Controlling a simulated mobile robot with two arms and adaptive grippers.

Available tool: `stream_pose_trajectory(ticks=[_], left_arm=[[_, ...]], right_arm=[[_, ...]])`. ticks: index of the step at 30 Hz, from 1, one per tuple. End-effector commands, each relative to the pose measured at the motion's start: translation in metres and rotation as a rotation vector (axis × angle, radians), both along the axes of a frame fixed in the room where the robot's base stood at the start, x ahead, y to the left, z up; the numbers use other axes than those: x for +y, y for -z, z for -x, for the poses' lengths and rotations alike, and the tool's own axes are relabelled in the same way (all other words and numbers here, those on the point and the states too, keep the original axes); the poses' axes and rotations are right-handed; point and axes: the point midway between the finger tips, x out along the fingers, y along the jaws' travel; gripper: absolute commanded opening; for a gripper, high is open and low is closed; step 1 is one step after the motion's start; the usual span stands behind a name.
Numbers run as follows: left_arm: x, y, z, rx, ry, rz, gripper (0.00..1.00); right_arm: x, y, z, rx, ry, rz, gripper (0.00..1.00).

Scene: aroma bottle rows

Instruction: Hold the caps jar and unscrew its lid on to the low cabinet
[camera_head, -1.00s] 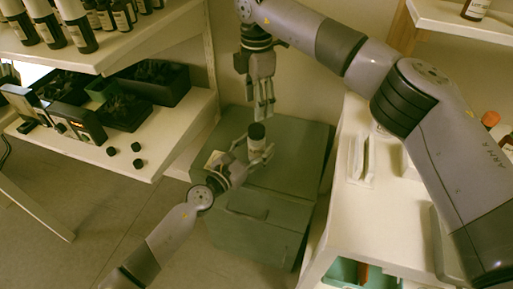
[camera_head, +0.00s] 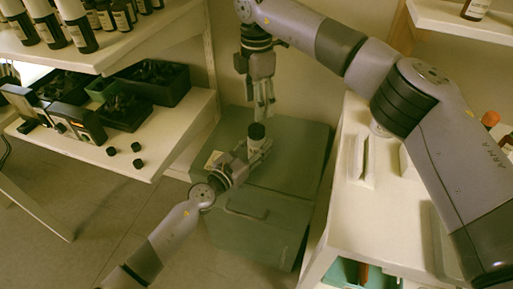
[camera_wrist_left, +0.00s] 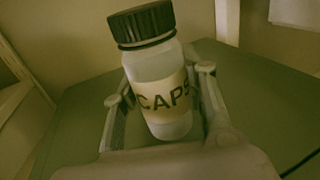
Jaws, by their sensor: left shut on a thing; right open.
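The caps jar (camera_wrist_left: 158,82) is a clear bottle with a cream label reading CAPS, slightly tilted in the left wrist view. Its dark ribbed lid (camera_wrist_left: 142,25) is on its top. The lid also shows in the head view (camera_head: 256,131). My left gripper (camera_head: 258,150) is shut around the jar's body, with one finger on each side. My right gripper (camera_head: 262,110) is open and empty, pointing down, just above and slightly behind the lid in the picture. The low green cabinet (camera_head: 262,205) stands below both grippers; its top is partly hidden by my left arm.
A shelf unit (camera_head: 165,160) at left holds dark bins (camera_head: 155,82), several small black caps (camera_head: 137,147) and rows of bottles above. A white counter (camera_head: 350,215) stands close to the cabinet's right. The cabinet's right top is clear.

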Motion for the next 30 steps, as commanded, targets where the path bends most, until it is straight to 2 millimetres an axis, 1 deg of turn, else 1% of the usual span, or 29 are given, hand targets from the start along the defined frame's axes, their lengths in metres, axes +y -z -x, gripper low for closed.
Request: stream_pose_trajectory(ticks=[1,10,24,26,30], left_arm=[[0.0,0.0,0.0,0.0,0.0,0.0,0.2],[0.0,0.0,0.0,0.0,0.0,0.0,0.0],[0.0,0.0,0.0,0.001,0.0,-0.001,0.0],[0.0,0.0,0.0,0.001,0.0,-0.001,0.0],[0.0,0.0,0.0,0.0,0.0,0.0,0.0]], right_arm=[[0.0,0.0,0.0,0.0,0.0,0.0,0.54],[0.0,0.0,0.0,0.0,0.0,0.0,0.54],[0.001,0.002,0.0,0.002,0.0,-0.001,0.54],[0.0,0.005,0.0,0.001,0.0,0.0,0.54],[0.0,0.022,0.0,0.003,0.0,0.0,0.54]])
